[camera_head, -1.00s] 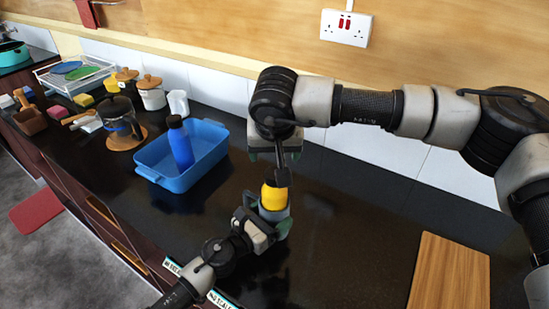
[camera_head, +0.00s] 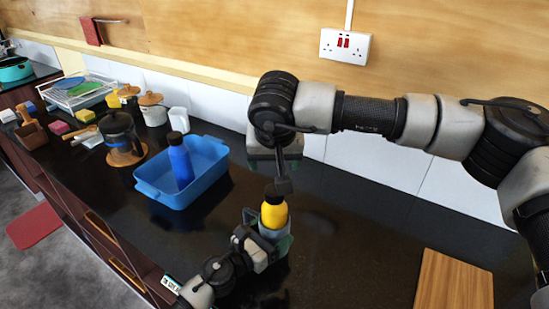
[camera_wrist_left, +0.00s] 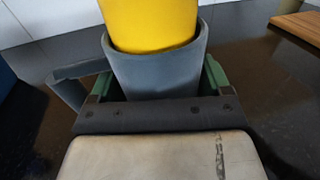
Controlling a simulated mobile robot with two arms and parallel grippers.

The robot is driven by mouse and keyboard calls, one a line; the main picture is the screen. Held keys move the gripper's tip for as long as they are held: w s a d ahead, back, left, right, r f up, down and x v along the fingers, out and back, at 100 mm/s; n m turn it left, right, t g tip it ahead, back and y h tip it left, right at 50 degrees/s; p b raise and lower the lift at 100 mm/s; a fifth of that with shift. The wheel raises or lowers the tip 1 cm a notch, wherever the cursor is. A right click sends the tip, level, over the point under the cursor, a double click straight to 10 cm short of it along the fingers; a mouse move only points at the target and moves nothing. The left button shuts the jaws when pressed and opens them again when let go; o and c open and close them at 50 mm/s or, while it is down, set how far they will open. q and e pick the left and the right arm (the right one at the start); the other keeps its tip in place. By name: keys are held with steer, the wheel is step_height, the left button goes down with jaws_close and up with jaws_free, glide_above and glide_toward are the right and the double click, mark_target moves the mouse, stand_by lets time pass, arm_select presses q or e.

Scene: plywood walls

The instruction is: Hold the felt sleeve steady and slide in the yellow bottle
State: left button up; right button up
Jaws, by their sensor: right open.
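The yellow bottle (camera_head: 274,215) stands upright with its lower part inside the grey felt sleeve (camera_head: 270,233). Its yellow upper body shows above the rim, and its dark top is partly covered by my right gripper. In the left wrist view the bottle (camera_wrist_left: 150,22) rises out of the open mouth of the sleeve (camera_wrist_left: 158,72). My left gripper (camera_wrist_left: 158,85) is shut around the sleeve, a green finger on each side. My right gripper (camera_head: 281,186) comes down from above and is open right at the bottle's top. The bottle's lower end is hidden in the sleeve.
A blue basin (camera_head: 212,165) with a blue bottle (camera_head: 180,160) in it stands left of the sleeve. A wooden board (camera_head: 455,282) lies at the right. A coffee press (camera_head: 120,135), jars and a dish rack (camera_head: 78,92) stand farther left. Dark counter between is clear.

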arm_select(q)
steer(key=o, duration=0.3)
steer(key=shift+o, duration=0.2)
steer(key=v, duration=1.2)
steer(key=shift+s, duration=0.1)
steer(key=shift+a, duration=0.1)
